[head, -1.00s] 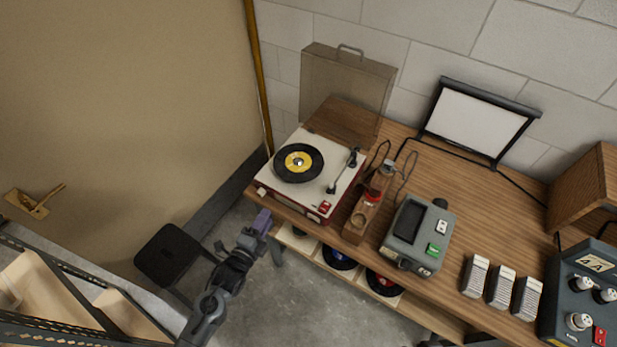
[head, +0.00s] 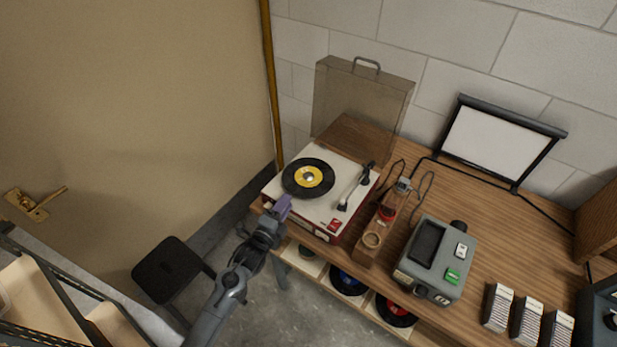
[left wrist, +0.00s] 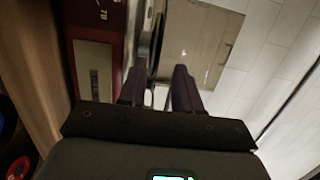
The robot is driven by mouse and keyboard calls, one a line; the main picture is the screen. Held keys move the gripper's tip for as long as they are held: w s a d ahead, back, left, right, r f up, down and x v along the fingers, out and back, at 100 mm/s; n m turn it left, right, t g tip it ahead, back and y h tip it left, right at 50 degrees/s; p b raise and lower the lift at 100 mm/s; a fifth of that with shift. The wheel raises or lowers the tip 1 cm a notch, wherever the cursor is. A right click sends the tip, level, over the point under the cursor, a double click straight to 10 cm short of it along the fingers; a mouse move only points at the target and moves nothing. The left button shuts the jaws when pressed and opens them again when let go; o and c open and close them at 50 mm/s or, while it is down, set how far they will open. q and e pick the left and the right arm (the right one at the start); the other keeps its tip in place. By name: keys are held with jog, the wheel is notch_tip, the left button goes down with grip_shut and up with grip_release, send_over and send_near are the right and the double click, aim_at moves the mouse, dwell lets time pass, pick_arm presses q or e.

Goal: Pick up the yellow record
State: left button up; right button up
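The yellow record (head: 294,189), a black disc with a yellow label, lies flat on the cream-topped red record player (head: 330,215). My left gripper (head: 284,203) is at the front left of the player, its fingertips close to the record's near edge. In the left wrist view the two fingers (left wrist: 158,82) stand apart. A dark edge, which looks like the record (left wrist: 157,38) seen edge-on, lies ahead near the gap. I cannot tell whether the fingers touch it. My right gripper is not in view.
The tonearm (head: 355,187) is right of the record. The player's smoky lid (head: 362,95) stands behind. A wooden stand (head: 380,228) and a grey device (head: 437,260) are to the right. Other records (head: 396,310) are on the shelf below. A black stool (head: 165,268) stands left.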

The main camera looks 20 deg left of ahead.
pick_arm(q)
jog(key=w, duration=0.4)
jog(key=shift+w+d+f, duration=0.1)
jog(key=shift+w+d, duration=0.15)
jog(key=shift+w, duration=0.15)
grip_shut()
